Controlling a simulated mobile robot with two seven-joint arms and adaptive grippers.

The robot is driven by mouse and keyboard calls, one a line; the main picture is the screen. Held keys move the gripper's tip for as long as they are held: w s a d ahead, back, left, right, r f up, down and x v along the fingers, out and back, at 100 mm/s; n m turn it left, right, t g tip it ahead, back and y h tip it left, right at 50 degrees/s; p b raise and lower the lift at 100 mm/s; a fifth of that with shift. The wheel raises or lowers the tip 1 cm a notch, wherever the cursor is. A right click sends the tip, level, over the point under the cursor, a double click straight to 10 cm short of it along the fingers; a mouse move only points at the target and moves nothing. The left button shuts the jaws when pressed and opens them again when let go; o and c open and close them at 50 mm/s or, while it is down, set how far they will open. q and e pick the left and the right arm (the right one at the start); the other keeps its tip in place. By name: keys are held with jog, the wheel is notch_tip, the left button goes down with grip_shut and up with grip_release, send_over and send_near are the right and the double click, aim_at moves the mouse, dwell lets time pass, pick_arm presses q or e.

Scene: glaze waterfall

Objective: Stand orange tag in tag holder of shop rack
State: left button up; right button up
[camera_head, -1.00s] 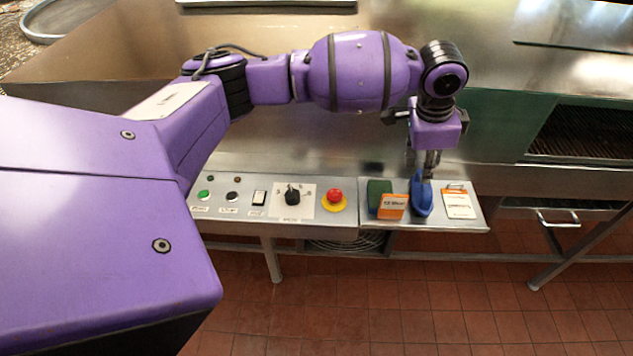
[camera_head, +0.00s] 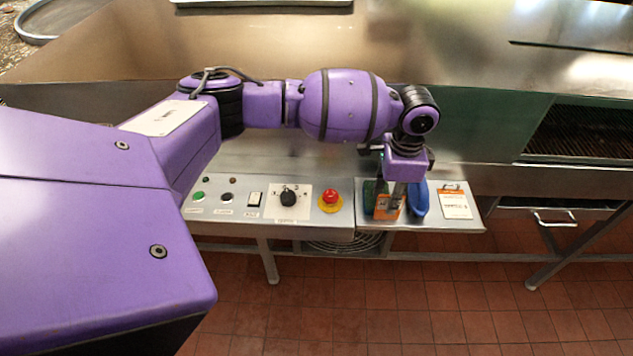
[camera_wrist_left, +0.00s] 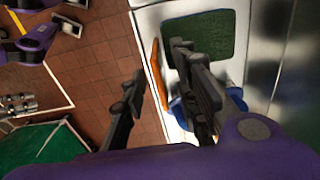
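The orange tag (camera_head: 386,208) stands on the metal side shelf in front of a dark green pad; in the wrist view it shows nearly edge-on as a thin orange strip (camera_wrist_left: 157,68). My left gripper (camera_head: 394,200) points down at the tag and partly covers it. Its two fingers (camera_wrist_left: 157,72) are apart, one on each side of the tag, with gaps visible. I cannot make out the shop rack or its tag holder. Purple and black parts at the wrist view's upper left seem to be my right arm; its finger state is unclear.
A blue object (camera_head: 419,199) stands close right of my left gripper; the green pad (camera_wrist_left: 200,45) lies on the other side. A white card with an orange top (camera_head: 455,204) lies farther right. A control panel with a red button (camera_head: 330,196) is left. Tiled floor lies below.

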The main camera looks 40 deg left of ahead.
pick_arm(q)
grip_shut()
jog(key=shift+r, duration=0.1)
